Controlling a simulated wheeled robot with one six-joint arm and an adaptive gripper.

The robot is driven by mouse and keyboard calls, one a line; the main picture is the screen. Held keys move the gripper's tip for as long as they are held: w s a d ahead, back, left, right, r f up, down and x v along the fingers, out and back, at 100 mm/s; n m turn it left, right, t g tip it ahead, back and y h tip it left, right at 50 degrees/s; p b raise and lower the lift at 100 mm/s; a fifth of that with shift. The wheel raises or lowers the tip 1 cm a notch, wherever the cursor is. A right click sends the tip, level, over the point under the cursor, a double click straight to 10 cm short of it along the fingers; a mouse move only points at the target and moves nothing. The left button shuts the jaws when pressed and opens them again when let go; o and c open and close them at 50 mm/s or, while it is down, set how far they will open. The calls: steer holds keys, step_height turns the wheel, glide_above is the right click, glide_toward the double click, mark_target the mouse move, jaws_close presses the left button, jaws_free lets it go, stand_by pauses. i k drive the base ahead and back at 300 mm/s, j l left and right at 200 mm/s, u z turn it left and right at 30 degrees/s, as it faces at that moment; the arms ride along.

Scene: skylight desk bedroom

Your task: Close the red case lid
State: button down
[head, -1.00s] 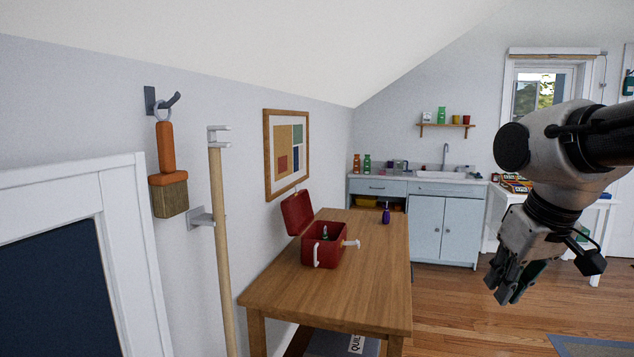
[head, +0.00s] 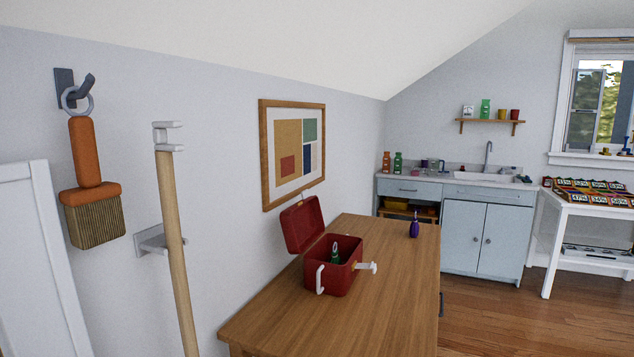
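The red case (head: 345,279) stands on the wooden table (head: 290,316), close to the wall. Its red lid (head: 302,225) is open, tilted up and back on the left side toward the wall. A white handle shows on the case's front and a white latch piece sticks out at its right. A small green item (head: 335,253) shows inside the case. My gripper is not in this view.
A wooden pole (head: 174,240) and a hanging brush (head: 92,213) are on the wall at left. A blue sink cabinet (head: 480,236) stands behind. Wooden floor (head: 505,321) is clear right of the table.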

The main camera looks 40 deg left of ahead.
mark_target(302, 223)
steer(key=i, duration=2.1)
steer(key=i+u, duration=0.1)
steer(key=i, duration=0.5)
steer(key=i+l, duration=0.15)
steer(key=i, duration=0.4)
steer(key=i+u, duration=0.15)
steer(key=i, duration=0.45)
steer(key=i+l+u, duration=0.1)
steer(key=u, duration=2.2)
